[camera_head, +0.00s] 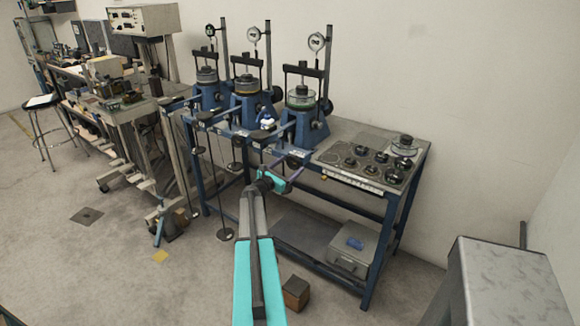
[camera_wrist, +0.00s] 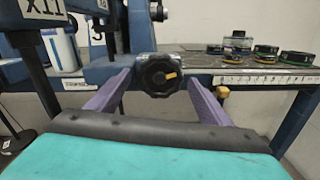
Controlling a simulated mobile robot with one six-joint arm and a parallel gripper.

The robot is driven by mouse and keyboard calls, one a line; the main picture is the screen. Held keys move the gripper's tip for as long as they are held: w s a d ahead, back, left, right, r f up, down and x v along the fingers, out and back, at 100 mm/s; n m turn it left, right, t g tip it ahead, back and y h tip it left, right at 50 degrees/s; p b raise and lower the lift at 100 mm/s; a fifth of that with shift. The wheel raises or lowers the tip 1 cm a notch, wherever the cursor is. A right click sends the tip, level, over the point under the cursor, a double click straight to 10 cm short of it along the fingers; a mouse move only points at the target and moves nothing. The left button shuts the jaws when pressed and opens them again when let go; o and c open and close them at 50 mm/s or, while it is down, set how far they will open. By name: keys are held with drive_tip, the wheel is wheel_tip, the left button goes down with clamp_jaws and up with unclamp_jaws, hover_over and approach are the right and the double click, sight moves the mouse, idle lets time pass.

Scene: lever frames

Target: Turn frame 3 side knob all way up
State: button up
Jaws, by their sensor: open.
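The rightmost blue lever frame (camera_head: 306,128) stands on the bench; its blue body also shows in the wrist view (camera_wrist: 137,22), beside a plate bearing a "3" (camera_wrist: 97,38). I cannot tell for certain which one is the side knob. My gripper (camera_wrist: 158,82) is open, its purple fingers on either side of the lobed knob. Contact is not clear.
Two similar blue frames (camera_head: 247,107) (camera_head: 208,92) stand to the left. A panel with several black weights (camera_head: 372,160) lies to the right. Hanging weights (camera_head: 225,233) are under the left part of the bench. A grey box (camera_head: 357,249) sits on the lower shelf.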

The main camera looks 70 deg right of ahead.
drive_tip(key=c, duration=1)
drive_tip(key=shift+c, duration=0.2)
drive_tip(key=shift+f+b, duration=0.15)
drive_tip(key=shift+b, duration=0.45)
drive_tip(key=shift+m+b, duration=0.4)
drive_tip(key=shift+b, duration=0.3)
drive_tip(key=o, duration=1)
drive_tip(key=shift+o, duration=0.2)
drive_tip(key=shift+a, duration=0.15)
